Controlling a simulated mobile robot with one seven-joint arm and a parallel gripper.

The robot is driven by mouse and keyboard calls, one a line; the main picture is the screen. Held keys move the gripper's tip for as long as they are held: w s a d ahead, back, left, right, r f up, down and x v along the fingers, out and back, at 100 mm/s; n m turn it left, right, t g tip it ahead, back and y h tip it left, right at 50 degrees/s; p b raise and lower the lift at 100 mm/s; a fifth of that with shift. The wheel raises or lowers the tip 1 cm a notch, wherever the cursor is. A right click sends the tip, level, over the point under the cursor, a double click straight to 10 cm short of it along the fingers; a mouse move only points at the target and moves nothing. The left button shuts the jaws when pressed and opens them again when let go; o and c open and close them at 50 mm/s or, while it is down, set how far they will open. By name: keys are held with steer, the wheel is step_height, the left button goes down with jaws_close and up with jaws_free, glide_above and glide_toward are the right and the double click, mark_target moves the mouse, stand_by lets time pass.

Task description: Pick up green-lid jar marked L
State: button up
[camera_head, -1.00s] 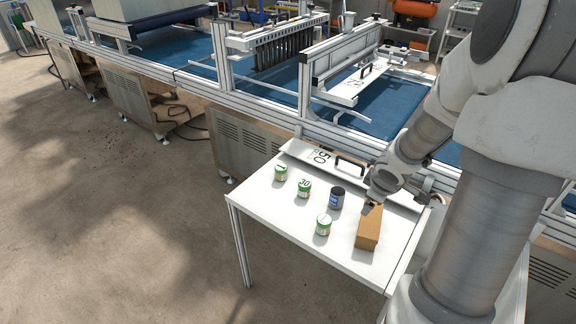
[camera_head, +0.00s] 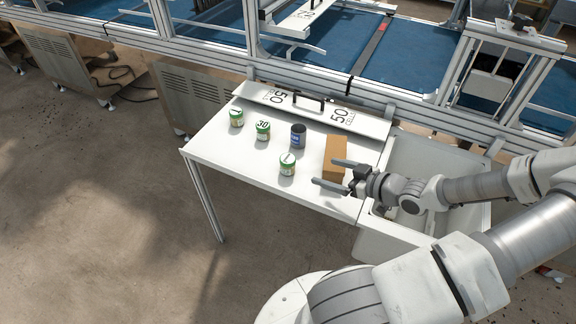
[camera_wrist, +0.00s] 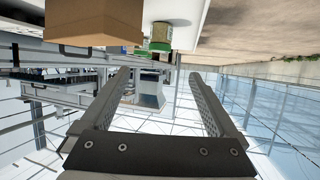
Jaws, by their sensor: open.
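Three green-lid jars stand on the white table (camera_head: 222,160): one at the back left (camera_head: 236,117), one marked 30 (camera_head: 262,131), and one at the front (camera_head: 287,164). The back-left and front lids bear thin dark marks; I cannot tell which is an L. My gripper (camera_head: 323,171) is open and empty, to the right of the front jar and apart from it, its fingers pointing left. In the wrist view, the open fingers (camera_wrist: 159,75) show below one green-lid jar (camera_wrist: 161,38), which appears upside down with its mark unseen.
A brown box (camera_head: 335,155) stands just behind my gripper, also in the wrist view (camera_wrist: 95,22). A dark-blue jar (camera_head: 298,136) stands left of the box. A white plate marked 50 (camera_head: 345,117) lies along the table's back. The front left of the table is clear.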

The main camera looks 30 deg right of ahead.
mark_target(287, 160)
steer(key=b+x, duration=0.2)
steer(key=x, duration=0.3)
steer(key=b+x, duration=0.2)
steer(key=x, duration=0.4)
steer(key=b+x, duration=0.2)
steer(key=x, duration=0.3)
steer(key=shift+w+f, duration=0.15)
steer(key=shift+f, duration=0.2)
steer(key=c, duration=1.5)
steer(key=shift+r, duration=0.1)
